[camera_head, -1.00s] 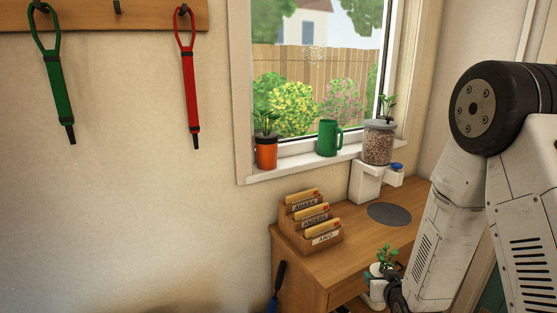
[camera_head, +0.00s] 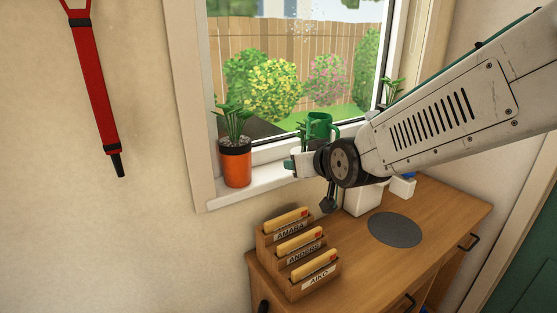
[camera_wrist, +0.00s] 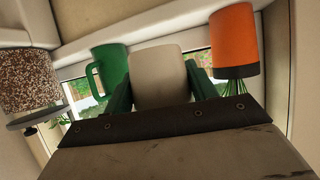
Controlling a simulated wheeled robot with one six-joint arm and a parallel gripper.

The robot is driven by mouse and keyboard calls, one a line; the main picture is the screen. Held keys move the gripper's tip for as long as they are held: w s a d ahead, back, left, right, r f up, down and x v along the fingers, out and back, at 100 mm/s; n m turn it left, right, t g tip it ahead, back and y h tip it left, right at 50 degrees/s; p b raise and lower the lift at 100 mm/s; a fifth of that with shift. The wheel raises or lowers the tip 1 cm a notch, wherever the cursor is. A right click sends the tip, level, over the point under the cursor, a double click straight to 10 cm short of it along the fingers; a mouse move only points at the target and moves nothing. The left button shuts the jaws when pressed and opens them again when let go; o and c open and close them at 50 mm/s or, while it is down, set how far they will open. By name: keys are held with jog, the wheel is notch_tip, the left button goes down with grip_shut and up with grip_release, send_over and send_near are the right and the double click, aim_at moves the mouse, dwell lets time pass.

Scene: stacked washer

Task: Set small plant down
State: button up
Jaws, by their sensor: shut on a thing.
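The small plant in a pale pot (camera_wrist: 161,76) is between the green fingers of my gripper (camera_wrist: 161,88), which is shut on it. In the wrist view, which appears upside down, the pot lies between the green mug and the orange pot. In the head view my gripper (camera_head: 303,163) is at the window sill (camera_head: 262,192), between those same two things. The pale pot is mostly hidden there by my wrist, and its leaves are hard to separate from the mug. I cannot tell whether the pot touches the sill.
An orange potted plant (camera_head: 236,165) stands left of my gripper, and a green mug (camera_head: 321,124) stands close on the right. Below are a desk (camera_head: 360,262), a letter rack (camera_head: 303,278) and a dark round mat (camera_head: 395,230).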

jog(key=w+a, duration=0.2)
jog(key=w, duration=0.2)
jog(key=w+a+f, duration=0.1)
jog(key=w+a, duration=0.1)
jog(key=w, duration=0.2)
jog(key=w+a, duration=0.2)
jog(key=w, duration=0.2)
jog(key=shift+w+a+f, duration=0.25)
jog(key=shift+w+a, duration=0.1)
jog(key=shift+f, duration=1.75)
jog(key=shift+f, duration=0.15)
jog(key=o, duration=1.1)
jog(key=shift+r, duration=0.2)
jog(key=v, duration=1.2)
jog(key=shift+f, duration=0.1)
